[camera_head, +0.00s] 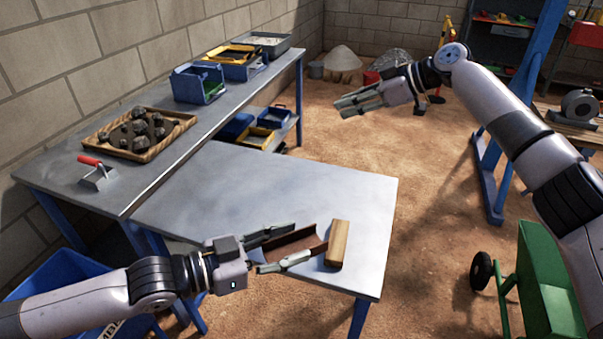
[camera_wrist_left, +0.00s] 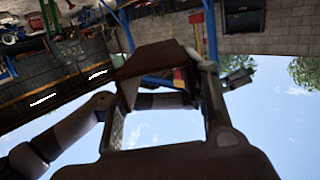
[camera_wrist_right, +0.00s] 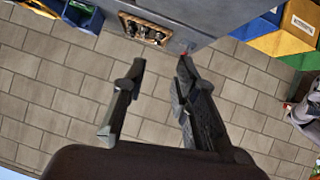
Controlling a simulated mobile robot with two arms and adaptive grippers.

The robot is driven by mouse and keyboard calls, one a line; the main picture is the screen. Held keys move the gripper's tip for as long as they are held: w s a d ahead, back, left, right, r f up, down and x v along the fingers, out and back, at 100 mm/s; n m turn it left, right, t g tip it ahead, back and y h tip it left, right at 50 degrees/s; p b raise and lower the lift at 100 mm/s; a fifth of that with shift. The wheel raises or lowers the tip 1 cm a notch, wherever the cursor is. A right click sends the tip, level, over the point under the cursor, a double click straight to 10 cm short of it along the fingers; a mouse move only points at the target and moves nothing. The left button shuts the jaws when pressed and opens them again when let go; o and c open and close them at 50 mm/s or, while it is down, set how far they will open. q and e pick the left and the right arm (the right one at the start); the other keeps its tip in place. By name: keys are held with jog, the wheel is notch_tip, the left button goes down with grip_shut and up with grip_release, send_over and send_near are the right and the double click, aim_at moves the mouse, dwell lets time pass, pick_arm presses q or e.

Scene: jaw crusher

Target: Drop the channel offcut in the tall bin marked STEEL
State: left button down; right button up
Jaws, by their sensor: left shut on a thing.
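The channel offcut (camera_head: 297,243) is a rust-brown U-shaped piece. It lies between the fingers of my left gripper (camera_head: 277,250), which is shut on it over the grey table, near its front edge. In the left wrist view the brown channel (camera_wrist_left: 155,60) spans between the fingers. My right gripper (camera_head: 347,105) is raised beyond the table's far right corner, empty. The right wrist view shows its fingers (camera_wrist_right: 160,75) apart. No bin with a readable STEEL mark shows. Blue (camera_wrist_right: 258,25), yellow (camera_wrist_right: 292,28) and green (camera_wrist_right: 305,60) containers stand at the right wrist view's upper right.
A wooden block (camera_head: 338,243) stands on the table beside the channel's right end. A blue bin (camera_head: 60,285) with a partly hidden label is below left. The back bench holds a tray of rocks (camera_head: 110,150), a red-handled trowel (camera_head: 95,172) and small bins (camera_head: 198,84).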

pick_arm(q)
jog(key=shift+r, duration=0.1)
pick_arm(e)
jog(key=s+a+n+g+h, duration=0.3)
jog(key=s+a+n+g, duration=0.2)
jog(key=s+a, duration=0.65)
pick_arm(q)
jog(key=shift+s, duration=0.1)
pick_arm(e)
jog(key=s+n+h, duration=0.3)
jog(key=s+h, duration=0.4)
jog(key=s, duration=0.6)
jog(key=shift+h, duration=0.3)
notch_tip(320, 180, down, 13)
jog(key=shift+c, duration=0.4)
grip_shut()
pick_arm(q)
jog(key=c, duration=0.8)
grip_release()
jog(key=shift+c, duration=0.2)
pick_arm(e)
jog(key=shift+r, duration=0.1)
